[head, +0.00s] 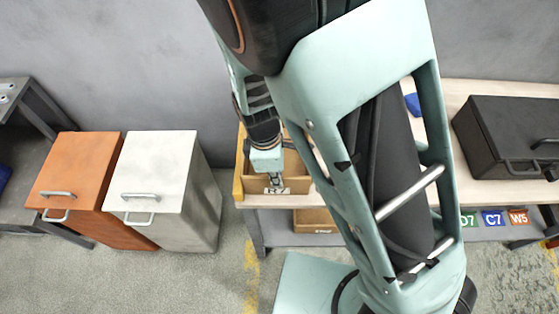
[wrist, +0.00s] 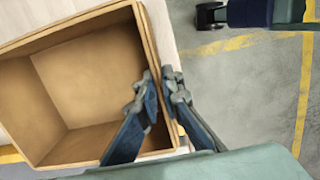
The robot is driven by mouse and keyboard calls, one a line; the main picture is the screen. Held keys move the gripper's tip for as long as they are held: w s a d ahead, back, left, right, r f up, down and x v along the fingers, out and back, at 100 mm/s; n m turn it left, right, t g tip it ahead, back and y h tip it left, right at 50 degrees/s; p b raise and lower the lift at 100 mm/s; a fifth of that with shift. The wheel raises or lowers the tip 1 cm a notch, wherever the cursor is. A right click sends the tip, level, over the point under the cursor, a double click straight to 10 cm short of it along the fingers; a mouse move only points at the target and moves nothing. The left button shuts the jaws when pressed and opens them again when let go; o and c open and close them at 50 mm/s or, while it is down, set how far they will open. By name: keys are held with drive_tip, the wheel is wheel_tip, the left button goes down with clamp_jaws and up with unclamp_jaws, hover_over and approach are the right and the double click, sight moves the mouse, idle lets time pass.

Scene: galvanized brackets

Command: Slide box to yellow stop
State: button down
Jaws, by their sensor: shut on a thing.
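The box (head: 290,168) is an open, empty-looking wooden bin on the pale bench top, with a white label on its front. In the wrist view the box (wrist: 92,62) fills the left half, and its inside looks empty. My gripper (head: 277,178) is at the box's front wall; in the wrist view my gripper (wrist: 164,82) has one finger inside and one outside, shut on that wall. A yellow piece (head: 238,182), which looks like the yellow stop, stands at the bench's left end, close to the box's left side; I cannot tell if they touch.
A black case (head: 505,130) stands on the bench at the right. A second wooden bin (head: 313,221) sits on the lower shelf. Orange (head: 85,165) and white (head: 165,165) cabinets stand to the left. My arm hides the middle of the bench.

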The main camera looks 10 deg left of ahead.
drive_tip(key=c, duration=2)
unclamp_jaws()
drive_tip(key=r, duration=0.4)
drive_tip(key=a+r, duration=0.1)
drive_tip(key=r, duration=0.7)
drive_tip(key=shift+s+a, duration=0.15)
drive_tip(key=shift+a, duration=0.05)
